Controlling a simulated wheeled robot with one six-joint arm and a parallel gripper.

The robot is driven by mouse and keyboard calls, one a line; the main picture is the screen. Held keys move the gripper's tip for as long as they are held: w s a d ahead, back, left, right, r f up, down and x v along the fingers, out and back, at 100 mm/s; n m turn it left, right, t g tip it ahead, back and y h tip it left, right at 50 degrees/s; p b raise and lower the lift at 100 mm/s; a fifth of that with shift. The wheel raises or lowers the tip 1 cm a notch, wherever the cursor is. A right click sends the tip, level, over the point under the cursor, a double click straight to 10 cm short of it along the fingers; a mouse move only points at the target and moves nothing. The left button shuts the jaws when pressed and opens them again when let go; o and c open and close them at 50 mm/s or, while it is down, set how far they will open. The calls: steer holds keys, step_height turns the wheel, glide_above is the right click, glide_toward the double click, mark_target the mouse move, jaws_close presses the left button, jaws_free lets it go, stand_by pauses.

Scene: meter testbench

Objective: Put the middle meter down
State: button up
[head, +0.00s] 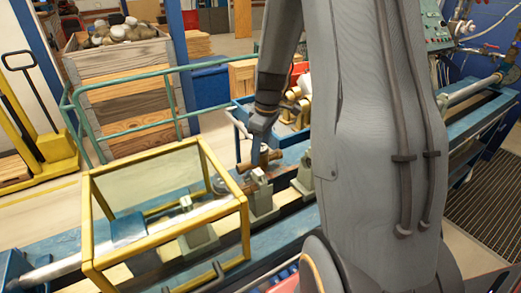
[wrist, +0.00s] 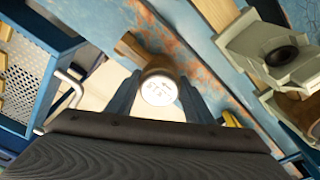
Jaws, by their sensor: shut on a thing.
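The meter in my grasp has a brownish-brass body and a round white face (wrist: 159,91), which points up at the wrist camera. My gripper (wrist: 159,98) is shut on it, with one dark blue finger on each side. In the head view my gripper (head: 257,143) is over the blue test bench (head: 292,153), and the held meter's brass body (head: 262,160) shows below the fingers. It appears just above or at a grey-green clamp stand (head: 262,201); I cannot tell whether it touches. My arm hides much of the bench to the right.
A yellow-framed clear guard (head: 170,147) stands over the bench at left, close to the gripper. Brass and white meters (head: 300,100) lie in a blue container behind. A grey-green clamp (wrist: 272,50) with a dark hole is at right in the wrist view. A green railing (head: 130,75) runs behind.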

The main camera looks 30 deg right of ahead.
steer(key=shift+f, duration=0.15)
steer(key=o, duration=1.7)
steer(key=shift+c, duration=0.2)
step_height(320, 180, up, 12)
steer(key=s+b, duration=0.1)
steer(key=b, duration=0.2)
steer(key=shift+d, duration=0.4)
steer(key=shift+s, duration=0.1)
